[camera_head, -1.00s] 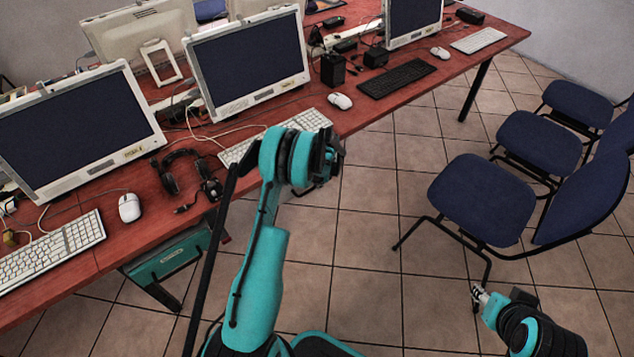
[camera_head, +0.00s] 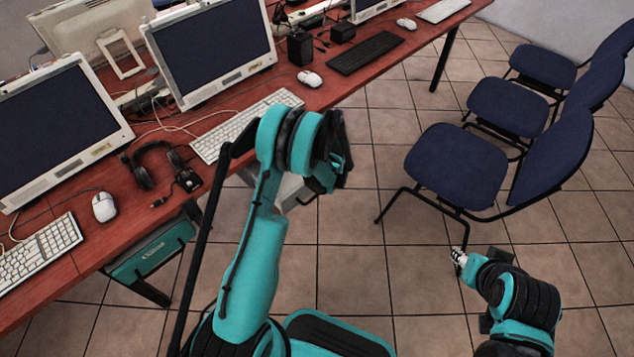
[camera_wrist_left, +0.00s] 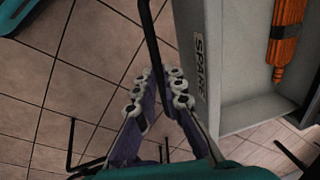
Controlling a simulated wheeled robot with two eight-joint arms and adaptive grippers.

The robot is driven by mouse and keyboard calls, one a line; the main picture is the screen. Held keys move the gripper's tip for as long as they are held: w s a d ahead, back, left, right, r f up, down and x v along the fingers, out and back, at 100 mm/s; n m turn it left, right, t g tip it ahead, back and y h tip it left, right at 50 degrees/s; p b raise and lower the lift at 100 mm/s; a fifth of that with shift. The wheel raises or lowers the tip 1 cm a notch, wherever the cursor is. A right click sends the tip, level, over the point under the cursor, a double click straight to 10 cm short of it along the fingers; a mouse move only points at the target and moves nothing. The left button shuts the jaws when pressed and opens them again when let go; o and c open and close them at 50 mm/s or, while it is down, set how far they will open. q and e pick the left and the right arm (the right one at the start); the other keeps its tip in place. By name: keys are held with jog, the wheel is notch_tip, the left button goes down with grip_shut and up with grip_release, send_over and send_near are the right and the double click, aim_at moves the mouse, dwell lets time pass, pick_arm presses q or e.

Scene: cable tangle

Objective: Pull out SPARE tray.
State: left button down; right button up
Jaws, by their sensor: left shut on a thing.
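The grey SPARE tray (camera_wrist_left: 222,90) shows in the left wrist view, with its "SPARE" label on the front and an orange bundle (camera_wrist_left: 287,35) with a black band inside. A dark bar handle (camera_wrist_left: 153,50) runs along its front. My left gripper (camera_wrist_left: 160,88) is shut on this handle, the bar passing between its fingers. In the head view a pale part of the tray (camera_head: 290,190) sticks out past the desk edge, mostly hidden by my left arm. My right gripper (camera_head: 458,257) hangs above the floor at lower right, away from the tray; its fingers are too small to judge.
The red desk (camera_head: 90,262) carries monitors, keyboards, mice and a headset (camera_head: 150,165). A teal unit (camera_head: 150,252) hangs under its front edge. Blue chairs (camera_head: 457,165) stand at right, the nearest not far from my right gripper. Tiled floor is free between desk and chairs.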

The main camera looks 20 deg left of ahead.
pick_arm(q)
jog(key=shift+d, duration=0.15)
jog(key=c, duration=1.6)
grip_release()
notch_tip(320, 180, up, 12)
jog(key=d, duration=0.2)
jog(key=shift+s, duration=0.45)
jog(key=shift+f, duration=0.1)
